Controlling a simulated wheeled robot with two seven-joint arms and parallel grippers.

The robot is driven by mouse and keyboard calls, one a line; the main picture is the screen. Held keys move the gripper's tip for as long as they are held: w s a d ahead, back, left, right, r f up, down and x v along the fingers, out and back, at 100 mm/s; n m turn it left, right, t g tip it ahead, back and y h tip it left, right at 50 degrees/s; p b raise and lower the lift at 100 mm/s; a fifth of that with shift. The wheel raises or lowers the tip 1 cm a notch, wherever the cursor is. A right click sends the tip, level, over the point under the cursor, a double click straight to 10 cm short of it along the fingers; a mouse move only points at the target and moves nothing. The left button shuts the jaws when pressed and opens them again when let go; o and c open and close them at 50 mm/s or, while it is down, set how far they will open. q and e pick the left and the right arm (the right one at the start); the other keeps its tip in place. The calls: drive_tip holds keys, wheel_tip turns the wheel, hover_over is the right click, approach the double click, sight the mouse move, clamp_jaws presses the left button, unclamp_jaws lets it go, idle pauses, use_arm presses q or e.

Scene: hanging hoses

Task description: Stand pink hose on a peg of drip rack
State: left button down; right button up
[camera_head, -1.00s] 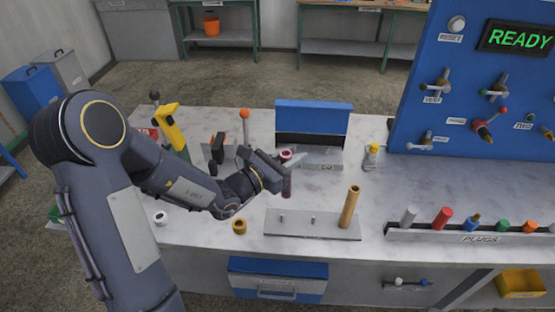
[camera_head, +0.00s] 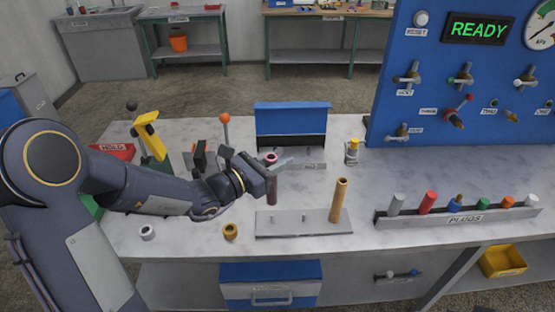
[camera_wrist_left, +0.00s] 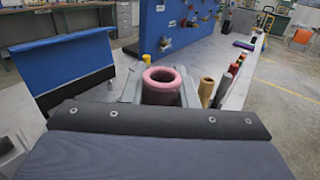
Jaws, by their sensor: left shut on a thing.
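The pink hose (camera_head: 272,190) is a short upright tube, held in my left gripper (camera_head: 272,169). Its open pink top ring shows between the two fingers in the left wrist view (camera_wrist_left: 162,78). The drip rack (camera_head: 290,230) is a flat grey plate with two bare short pegs, the left peg (camera_head: 272,218) and the middle peg (camera_head: 304,217). A tan hose (camera_head: 340,200) stands at its right end. The pink hose's lower end appears just above or behind the left peg; I cannot tell which. My right gripper is out of view.
A yellow-capped bottle (camera_head: 352,151) and the plug rail (camera_head: 460,217) are to the right. A yellow ring (camera_head: 230,231) and a white ring (camera_head: 147,232) lie at the front left. An orange-knobbed lever (camera_head: 224,130) stands close behind my arm.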

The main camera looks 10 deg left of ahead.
use_arm(q)
drive_tip(key=shift+f+b, duration=1.85)
drive_tip(key=shift+f, duration=0.4)
drive_tip(key=shift+b, duration=0.45)
drive_tip(key=shift+f+b, duration=2.25)
drive_tip(key=c, duration=1.1)
unclamp_jaws()
drive_tip(key=shift+o, duration=0.2)
drive_tip(key=v, duration=0.7)
drive_tip(key=shift+s+a, duration=0.25)
drive_tip(key=shift+s, duration=0.1)
